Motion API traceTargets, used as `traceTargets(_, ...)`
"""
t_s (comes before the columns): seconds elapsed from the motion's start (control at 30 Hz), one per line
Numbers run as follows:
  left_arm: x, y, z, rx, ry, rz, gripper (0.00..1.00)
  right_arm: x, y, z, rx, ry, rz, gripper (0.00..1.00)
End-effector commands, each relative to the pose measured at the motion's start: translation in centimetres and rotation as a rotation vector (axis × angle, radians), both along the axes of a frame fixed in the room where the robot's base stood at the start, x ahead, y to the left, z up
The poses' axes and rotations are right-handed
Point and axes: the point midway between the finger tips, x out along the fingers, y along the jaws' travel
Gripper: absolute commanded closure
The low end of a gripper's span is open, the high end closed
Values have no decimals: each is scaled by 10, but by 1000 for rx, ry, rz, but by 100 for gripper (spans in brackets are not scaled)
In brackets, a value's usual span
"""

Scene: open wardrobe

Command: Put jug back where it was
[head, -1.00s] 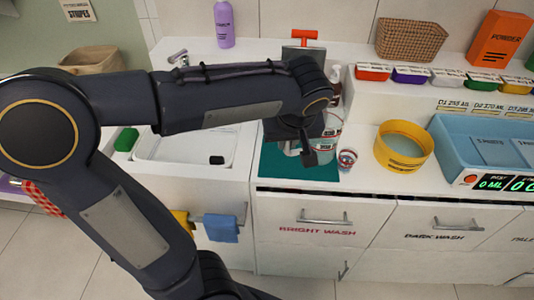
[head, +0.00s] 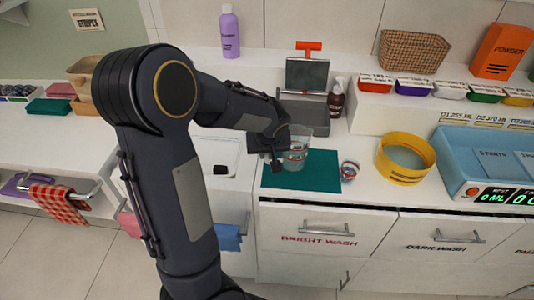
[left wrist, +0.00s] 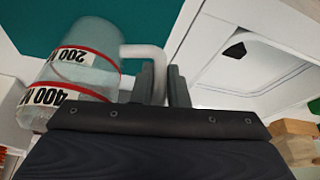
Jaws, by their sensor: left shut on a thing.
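The clear jug (head: 298,157) is over the back part of the teal mat (head: 300,178) in the head view. I cannot tell whether its base touches the mat. In the left wrist view the jug (left wrist: 85,62) shows red bands and 200 and 400 marks, with a pale handle (left wrist: 140,50) on its right. My left gripper (head: 277,156) is at the jug's left side, and its fingers (left wrist: 161,82) are shut on the handle. My right gripper is not in view.
A grey box-like scale (head: 303,110) and a brown bottle (head: 336,98) stand behind. The sink (head: 222,150) is left.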

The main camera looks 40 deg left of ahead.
Motion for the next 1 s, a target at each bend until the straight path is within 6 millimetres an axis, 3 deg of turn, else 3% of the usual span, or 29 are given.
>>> traceTargets(0.47,0,0,-10,0,-3,-1,100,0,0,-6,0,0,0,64)
traceTargets(0.5,0,0,-9,-1,-2,-1,81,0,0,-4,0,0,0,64)
traceTargets(0.63,0,0,-8,-1,-2,-1,64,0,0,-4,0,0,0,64)
traceTargets(1.0,0,-1,-2,0,-1,0,64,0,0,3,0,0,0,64)
